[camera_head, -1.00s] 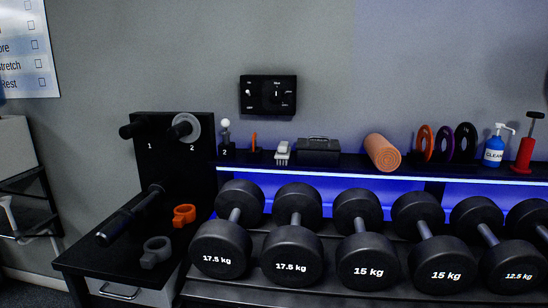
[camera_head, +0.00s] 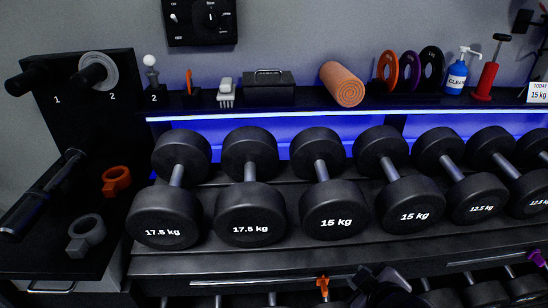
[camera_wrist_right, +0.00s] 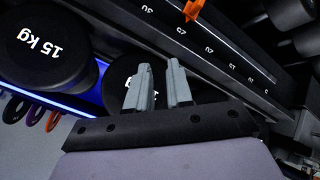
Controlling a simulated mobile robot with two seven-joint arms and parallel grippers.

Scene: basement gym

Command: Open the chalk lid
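A dark box with a handle on its closed lid (camera_head: 269,88), which looks like the chalk box, stands on the narrow back shelf. It is right of a white-and-grey brush (camera_head: 226,93). My right gripper (camera_head: 385,283) is low at the bottom edge of the head view, in front of the dumbbell rack and well below the box. In the right wrist view its two grey fingers (camera_wrist_right: 160,88) stand slightly apart with nothing seen between them. My left gripper is not in view.
An orange clip (camera_head: 323,286) is on the rack front. A control panel (camera_head: 201,18) hangs above.

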